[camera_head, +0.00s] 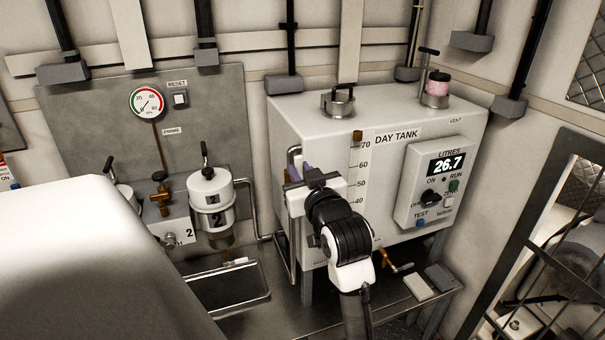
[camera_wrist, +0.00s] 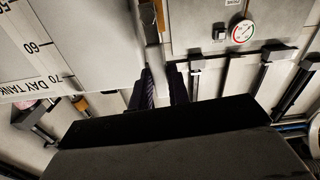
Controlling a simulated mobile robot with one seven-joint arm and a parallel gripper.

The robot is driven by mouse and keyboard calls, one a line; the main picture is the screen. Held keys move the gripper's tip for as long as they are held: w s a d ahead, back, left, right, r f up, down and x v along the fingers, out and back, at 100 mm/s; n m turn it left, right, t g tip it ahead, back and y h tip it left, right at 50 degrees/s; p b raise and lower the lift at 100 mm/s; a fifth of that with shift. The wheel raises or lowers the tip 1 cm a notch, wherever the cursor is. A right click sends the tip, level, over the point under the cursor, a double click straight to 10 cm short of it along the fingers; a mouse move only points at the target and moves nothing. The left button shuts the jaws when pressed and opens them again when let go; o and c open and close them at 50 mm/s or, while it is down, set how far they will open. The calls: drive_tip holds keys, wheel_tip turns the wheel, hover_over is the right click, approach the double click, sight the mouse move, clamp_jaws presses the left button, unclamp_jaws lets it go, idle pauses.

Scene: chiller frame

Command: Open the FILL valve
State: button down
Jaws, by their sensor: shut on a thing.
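My gripper (camera_head: 303,172) is at the left side of the white day tank (camera_head: 330,120), near its upper front edge. In the wrist view its dark ribbed fingers (camera_wrist: 165,85) are shut on a pale, narrow lever (camera_wrist: 153,58), which looks like the FILL valve handle. A brass-coloured part (camera_wrist: 160,14) shows beyond the lever. In the head view my gripper and wrist hide most of the valve. I see no FILL label, and I cannot tell how far the handle is turned.
The control box (camera_head: 436,182) on the tank front reads 26.7 litres. A filter canister (camera_head: 210,196) and a pipe (camera_head: 249,205) stand left of the tank. A drip tray (camera_head: 232,290) lies below. A brass valve with a lever (camera_head: 397,267) is under the tank. A mesh-and-bar frame (camera_head: 535,235) stands at right.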

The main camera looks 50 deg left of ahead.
drive_tip(key=shift+s+a, duration=0.15)
drive_tip(key=shift+s, duration=0.15)
drive_tip(key=c, duration=1.3)
unclamp_jaws()
drive_tip(key=shift+s, duration=0.1)
drive_tip(key=shift+c, duration=0.2)
drive_tip(key=b+v, duration=0.7)
drive_tip(key=v, duration=0.4)
drive_tip(key=shift+w+d+f, duration=0.25)
drive_tip(key=shift+f, duration=0.1)
drive_tip(key=shift+d+b, duration=0.2)
drive_tip(key=shift+b, duration=0.95)
